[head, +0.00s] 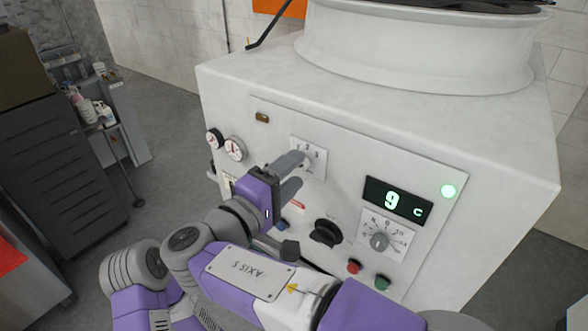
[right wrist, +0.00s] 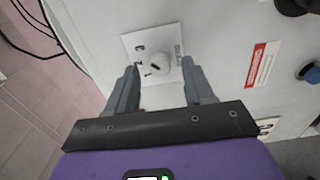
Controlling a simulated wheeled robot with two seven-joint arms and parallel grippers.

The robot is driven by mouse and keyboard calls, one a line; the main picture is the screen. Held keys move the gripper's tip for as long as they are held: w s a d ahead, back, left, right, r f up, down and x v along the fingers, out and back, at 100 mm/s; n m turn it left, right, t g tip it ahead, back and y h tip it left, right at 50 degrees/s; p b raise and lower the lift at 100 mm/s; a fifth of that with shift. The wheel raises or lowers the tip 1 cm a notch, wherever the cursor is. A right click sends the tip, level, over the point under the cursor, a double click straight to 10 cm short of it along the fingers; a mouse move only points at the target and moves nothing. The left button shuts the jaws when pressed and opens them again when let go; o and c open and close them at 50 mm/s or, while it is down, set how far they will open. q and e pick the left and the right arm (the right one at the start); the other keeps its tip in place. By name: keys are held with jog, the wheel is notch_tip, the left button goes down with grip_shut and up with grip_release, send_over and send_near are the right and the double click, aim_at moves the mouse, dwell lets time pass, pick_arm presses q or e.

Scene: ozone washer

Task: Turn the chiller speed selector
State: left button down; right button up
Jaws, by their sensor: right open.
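The chiller speed selector is a round white knob (right wrist: 157,64) with a dark slot mark, on a white plate (right wrist: 135,42) on the machine's front panel. In the head view the numbered plate (head: 316,152) shows, but a finger largely hides the knob. My right gripper (head: 300,170) is open in front of this plate. In the right wrist view the right gripper (right wrist: 159,68) has one fingertip on each side of the knob, with visible gaps. Whether the tips reach the knob's depth is hard to tell. My left gripper is not in view.
The white machine's panel also carries a black knob (head: 325,232), a temperature dial (head: 379,242), a green display (head: 398,201) reading 9 C, red (head: 353,267) and green (head: 382,282) buttons, and gauges (head: 234,148). A dark drawer cabinet (head: 55,150) stands at left, with clear floor between.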

jog(key=v, duration=0.6)
jog(key=shift+p, duration=0.45)
jog(key=shift+s+a, duration=0.1)
jog(key=shift+s, duration=0.05)
